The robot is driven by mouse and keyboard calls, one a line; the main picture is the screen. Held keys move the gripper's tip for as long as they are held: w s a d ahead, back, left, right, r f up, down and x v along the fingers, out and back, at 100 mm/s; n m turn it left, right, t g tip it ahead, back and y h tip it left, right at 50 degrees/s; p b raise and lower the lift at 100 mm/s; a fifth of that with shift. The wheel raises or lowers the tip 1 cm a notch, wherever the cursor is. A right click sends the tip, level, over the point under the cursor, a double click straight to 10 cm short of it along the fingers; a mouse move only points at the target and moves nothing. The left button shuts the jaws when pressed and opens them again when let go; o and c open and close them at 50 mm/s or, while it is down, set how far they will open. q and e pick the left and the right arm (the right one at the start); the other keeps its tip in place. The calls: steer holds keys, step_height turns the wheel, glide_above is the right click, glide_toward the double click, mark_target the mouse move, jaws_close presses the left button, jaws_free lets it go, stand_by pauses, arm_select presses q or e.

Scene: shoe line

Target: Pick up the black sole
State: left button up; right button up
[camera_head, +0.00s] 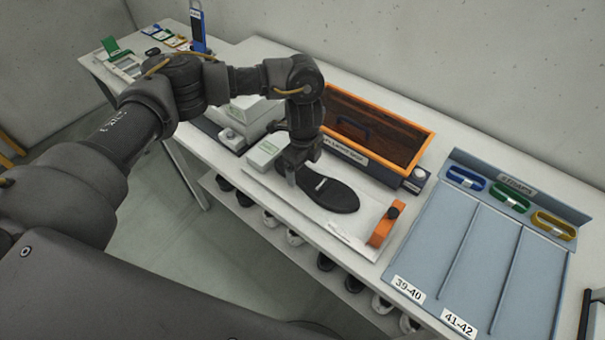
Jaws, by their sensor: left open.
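The black sole (334,194) lies flat on a white board (312,212) on the table. My left gripper (292,181) is over the sole's left end, pointing down, with its jaws open. It hides part of that end. I cannot tell whether the fingers touch the sole. My right gripper does not show.
An orange-framed box (427,152) stands behind the sole. An orange clamp (384,226) sits at the board's right end. White boxes (246,108) stand to the left. A blue-grey strap tray (440,235) lies at the right. Several shoes sit on a shelf below.

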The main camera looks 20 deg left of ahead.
mark_target(301, 175)
arm_select(q)
step_height(301, 175, down, 3)
steer(key=shift+w+r, duration=0.1)
steer(key=shift+r, duration=0.1)
steer(key=c, duration=1.1)
steer(key=shift+c, duration=0.6)
steer(key=shift+r, duration=0.15)
